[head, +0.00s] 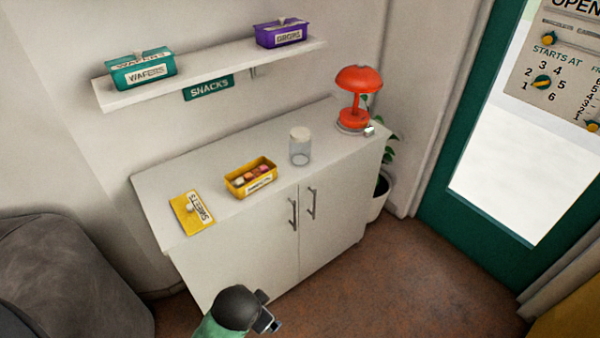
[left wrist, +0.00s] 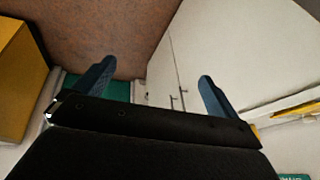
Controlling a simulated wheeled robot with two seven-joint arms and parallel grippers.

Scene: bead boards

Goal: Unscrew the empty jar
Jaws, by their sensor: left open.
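The jar (head: 300,153) is clear glass, looks empty, and stands upright on the white cabinet's top. Its cream lid (head: 300,133) sits on it. My left gripper (head: 268,318) is low in front of the cabinet in the head view, well below and apart from the jar. The left wrist view shows its two fingers (left wrist: 153,78) spread wide with nothing between them. The jar is not visible in the left wrist view. My right gripper is not in view.
The cabinet (head: 270,208) also bears an open yellow box (head: 237,190) of sweets, its yellow lid (head: 187,216) lying beside it, and a red lamp (head: 357,115). A shelf (head: 215,79) with a teal box (head: 140,70) and purple box (head: 280,34) hangs above. Cabinet top around the jar is clear.

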